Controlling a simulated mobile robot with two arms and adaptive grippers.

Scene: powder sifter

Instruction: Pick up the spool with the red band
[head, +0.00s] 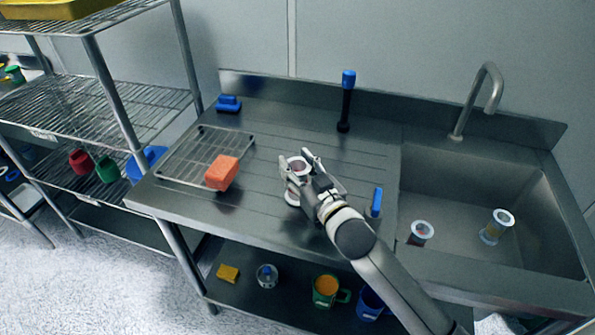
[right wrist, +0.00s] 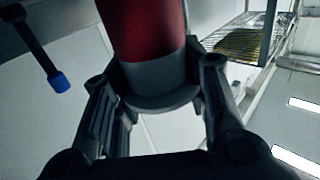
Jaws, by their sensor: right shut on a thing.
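My right gripper (head: 304,172) is shut on a spool (head: 297,164) with pale round flanges, over the drainboard in the head view. In the right wrist view the spool's wide red band (right wrist: 143,28) and a grey flange (right wrist: 160,92) show between the two fingers (right wrist: 160,100). I cannot tell whether the spool touches the counter. My left gripper is not in view.
An orange block (head: 221,173) sits on the wire rack (head: 180,158) to the left. A black tool with a blue top (head: 347,100) stands behind the gripper. A blue-handled item (head: 376,203) is close to my right arm. The faucet (head: 488,95) rises behind the sink (head: 455,205).

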